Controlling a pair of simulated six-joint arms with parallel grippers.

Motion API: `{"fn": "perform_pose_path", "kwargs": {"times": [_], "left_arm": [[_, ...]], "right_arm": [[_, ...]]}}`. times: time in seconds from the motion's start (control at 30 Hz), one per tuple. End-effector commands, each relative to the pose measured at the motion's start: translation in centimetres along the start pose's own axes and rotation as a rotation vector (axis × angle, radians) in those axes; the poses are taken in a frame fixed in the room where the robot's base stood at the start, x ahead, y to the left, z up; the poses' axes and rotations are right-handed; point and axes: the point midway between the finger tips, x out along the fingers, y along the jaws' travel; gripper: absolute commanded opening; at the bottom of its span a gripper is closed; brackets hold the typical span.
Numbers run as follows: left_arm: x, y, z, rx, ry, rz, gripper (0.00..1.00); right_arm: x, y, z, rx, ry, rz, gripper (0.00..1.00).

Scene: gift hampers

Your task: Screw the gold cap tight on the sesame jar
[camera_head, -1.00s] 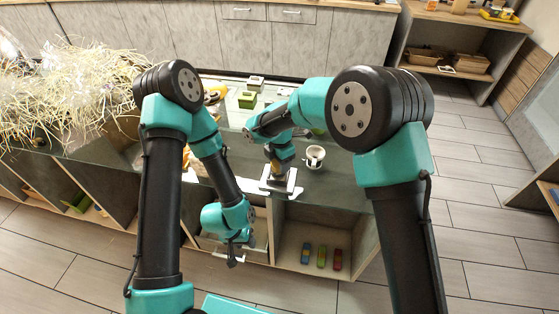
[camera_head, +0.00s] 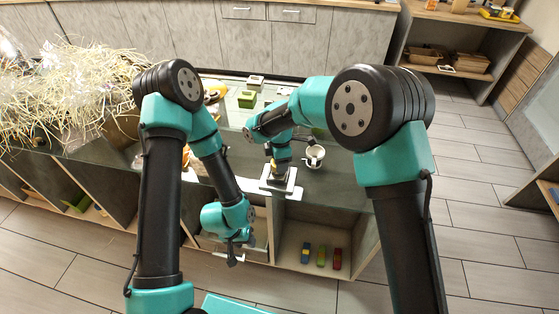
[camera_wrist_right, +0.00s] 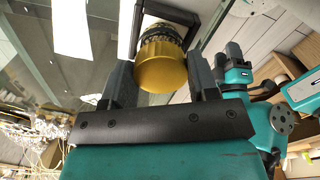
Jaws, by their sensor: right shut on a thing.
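The sesame jar (camera_wrist_right: 166,34) shows in the right wrist view as a dark speckled body with the gold cap (camera_wrist_right: 162,66) at its near end. My right gripper (camera_wrist_right: 161,88) has one finger on each side of the cap and is shut on it. In the head view, the right gripper (camera_head: 279,163) points down over a pale holder (camera_head: 291,184) at the counter's front edge, and hides most of the jar. How tightly the cap sits cannot be told. My left gripper (camera_head: 233,256) hangs low in front of the counter; its finger gap is unclear.
A white mug (camera_head: 314,154) stands just right of the holder. Green boxes (camera_head: 247,99) lie farther back on the counter. Pale straw (camera_head: 65,85) covers the left side. Small coloured blocks (camera_head: 321,256) sit in the open shelf below.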

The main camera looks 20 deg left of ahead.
Motion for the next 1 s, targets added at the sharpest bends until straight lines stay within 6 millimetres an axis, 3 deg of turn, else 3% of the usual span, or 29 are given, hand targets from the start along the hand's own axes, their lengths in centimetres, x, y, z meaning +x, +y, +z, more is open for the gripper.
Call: {"fn": "perform_pose_path", "kwargs": {"times": [0.17,0.57,1.0], "left_arm": [[0.00,0.00,0.00,0.000,0.000,0.000,0.43],[0.00,0.00,0.00,0.000,0.000,0.000,0.43],[0.00,0.00,0.00,0.000,0.000,0.000,0.43]], "right_arm": [[-0.04,0.01,-0.01,0.028,0.000,0.001,0.28],[-0.05,-0.10,-0.03,0.346,0.000,0.002,0.28],[-0.05,-0.13,-0.04,0.406,0.000,0.001,0.28]]}}
